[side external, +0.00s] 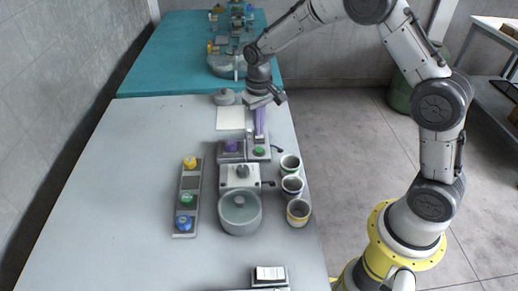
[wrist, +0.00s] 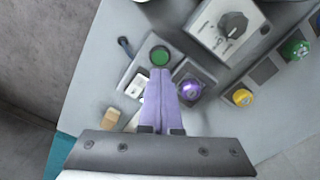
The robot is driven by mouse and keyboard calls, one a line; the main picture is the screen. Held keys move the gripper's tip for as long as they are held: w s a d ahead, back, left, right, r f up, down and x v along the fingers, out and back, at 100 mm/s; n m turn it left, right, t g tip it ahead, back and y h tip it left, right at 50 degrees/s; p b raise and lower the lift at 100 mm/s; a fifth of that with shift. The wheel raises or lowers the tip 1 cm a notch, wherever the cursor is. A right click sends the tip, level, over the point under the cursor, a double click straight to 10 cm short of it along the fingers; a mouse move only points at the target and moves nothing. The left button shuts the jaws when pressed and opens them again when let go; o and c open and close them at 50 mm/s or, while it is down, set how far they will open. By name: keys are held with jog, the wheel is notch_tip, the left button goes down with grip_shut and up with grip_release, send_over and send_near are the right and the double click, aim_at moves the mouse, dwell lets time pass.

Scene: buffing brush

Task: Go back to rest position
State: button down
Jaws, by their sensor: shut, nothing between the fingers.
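My gripper (side external: 260,134) hangs over the far right part of the grey table, pointing down with its two lavender fingers together and nothing between them. In the wrist view my gripper (wrist: 160,74) shows the fingers side by side, with their tips close to a green button (wrist: 160,56). Whether they touch it I cannot tell. The green button (side external: 259,152) sits on a small grey box just in front of the fingers in the side view. A purple knob (side external: 232,146) is to its left; it also shows beside the fingers in the wrist view (wrist: 190,90).
A control box with a dark dial (side external: 242,171) and a round grey pot (side external: 240,212) stand nearer the camera. Several cups (side external: 292,187) line the right edge. A panel (side external: 184,216) holds yellow, green and blue knobs. The table's left side (side external: 110,200) is clear.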

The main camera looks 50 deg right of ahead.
jog(key=shift+r, duration=0.3)
jog(key=s+r+t, duration=0.2)
jog(key=s+r, duration=0.3)
jog(key=r, duration=0.5)
jog(key=s+r+t, duration=0.3)
jog(key=s+r, duration=0.3)
jog(key=r, duration=0.4)
jog(key=s+a+f+n, duration=0.1)
jog(key=s+f+n, duration=0.2)
jog(key=s, duration=1.4)
jog(key=shift+s+a+f+t, duration=0.15)
jog(key=shift+s+f+t, duration=0.15)
jog(key=shift+s, duration=0.05)
